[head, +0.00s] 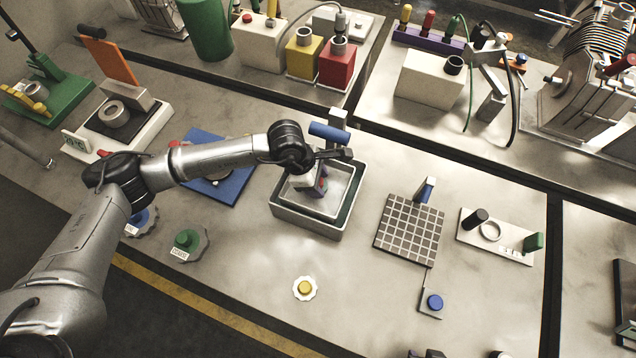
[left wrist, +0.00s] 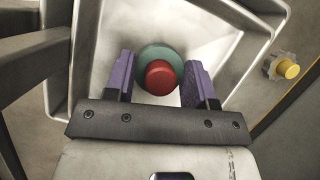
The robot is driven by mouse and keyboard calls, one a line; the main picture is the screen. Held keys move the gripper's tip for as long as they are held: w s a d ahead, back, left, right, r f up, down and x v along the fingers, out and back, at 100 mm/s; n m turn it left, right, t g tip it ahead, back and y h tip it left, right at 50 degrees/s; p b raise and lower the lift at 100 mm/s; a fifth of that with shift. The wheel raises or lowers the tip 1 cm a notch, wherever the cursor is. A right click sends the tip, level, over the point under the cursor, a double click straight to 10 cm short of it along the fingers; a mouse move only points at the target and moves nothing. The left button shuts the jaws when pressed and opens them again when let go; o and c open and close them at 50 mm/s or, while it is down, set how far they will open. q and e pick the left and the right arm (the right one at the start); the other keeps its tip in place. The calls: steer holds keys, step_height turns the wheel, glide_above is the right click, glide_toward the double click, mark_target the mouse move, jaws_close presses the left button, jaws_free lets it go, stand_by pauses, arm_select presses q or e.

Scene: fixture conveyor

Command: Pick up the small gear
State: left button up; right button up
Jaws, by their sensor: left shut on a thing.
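My left gripper (head: 312,184) is inside the grey open tray (head: 278,214). In the left wrist view its purple fingers (left wrist: 157,72) are shut on a part with a red knob (left wrist: 160,77) and a round teal base, one finger on each side. In the head view that part is mostly hidden by the gripper. A small white toothed gear with a yellow knob (head: 305,288) lies on the table in front of the tray, apart from the gripper; it also shows at the right in the left wrist view (left wrist: 288,69). My right gripper is not in view.
A green-knobbed gear (head: 187,240) and a blue-knobbed one (head: 140,220) lie to the left. A blue plate (head: 232,190) lies beside the tray. A gridded block (head: 410,230) and a white fixture (head: 497,238) stand right. The table around the yellow-knobbed gear is clear.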

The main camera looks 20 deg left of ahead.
arm_select(q)
steer(key=c, duration=0.3)
steer(key=shift+c, duration=0.2)
steer(key=shift+r, duration=0.1)
steer(key=shift+r, duration=0.45)
step_height(320, 180, up, 3)
steer(key=shift+d+r, duration=0.1)
steer(key=shift+r, duration=0.05)
steer(key=s+d+r, duration=0.3)
steer(key=d+r, duration=0.3)
steer(key=d, duration=0.5)
steer(key=shift+s+r, duration=0.25)
steer(key=shift+r, duration=0.05)
